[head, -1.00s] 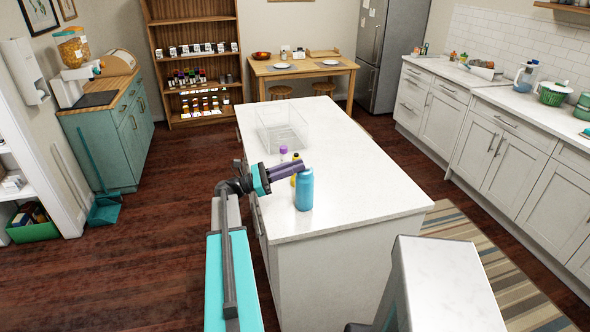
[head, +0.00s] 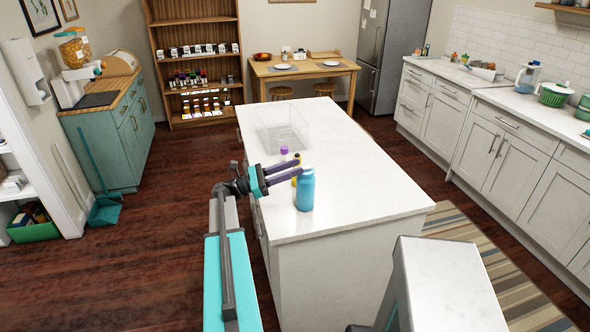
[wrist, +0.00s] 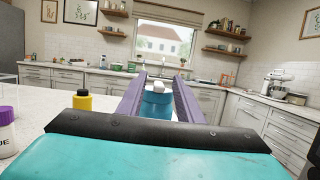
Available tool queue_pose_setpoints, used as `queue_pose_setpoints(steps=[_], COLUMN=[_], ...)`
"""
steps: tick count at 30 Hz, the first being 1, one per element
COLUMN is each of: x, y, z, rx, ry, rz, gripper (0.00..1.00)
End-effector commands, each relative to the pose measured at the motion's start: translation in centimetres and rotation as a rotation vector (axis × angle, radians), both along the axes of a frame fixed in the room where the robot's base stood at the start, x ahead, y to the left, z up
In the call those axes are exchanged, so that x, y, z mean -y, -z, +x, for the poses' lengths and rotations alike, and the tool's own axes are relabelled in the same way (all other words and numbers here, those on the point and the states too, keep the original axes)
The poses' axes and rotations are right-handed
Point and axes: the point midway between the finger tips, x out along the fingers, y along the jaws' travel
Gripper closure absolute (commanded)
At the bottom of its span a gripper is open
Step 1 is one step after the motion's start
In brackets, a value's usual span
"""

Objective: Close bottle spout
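A blue bottle (head: 304,190) stands upright near the front left edge of the white island. In the wrist view the blue bottle (wrist: 157,104) shows between my fingers, with a white spout piece (wrist: 158,86) on top; whether the spout is raised or shut is too small to tell. My gripper (head: 300,168) has two purple fingers, spread apart and level with the bottle's top, with the tips close to it. In the wrist view my gripper (wrist: 160,78) is open; I cannot tell whether a finger touches the bottle.
A yellow bottle with a black cap (wrist: 83,101) stands close by, partly hidden behind my fingers in the head view. A white bottle with a purple cap (wrist: 7,130) stands beyond it. A clear bin (head: 283,137) is farther back. The island's right side (head: 355,170) is clear.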

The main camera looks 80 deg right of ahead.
Motion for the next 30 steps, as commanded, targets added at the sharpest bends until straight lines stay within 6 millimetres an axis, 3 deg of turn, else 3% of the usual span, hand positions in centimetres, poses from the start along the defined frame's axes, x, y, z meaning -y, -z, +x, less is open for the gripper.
queue_pose_setpoints(steps=[21, 30], x=[-3.8, -4.5], y=[3.2, 3.5], z=[9.7, 11.2], rx=[0.001, 0.001], ry=[-0.003, -0.001], rz=[-0.001, 0.0], gripper=[0.67, 0.67])
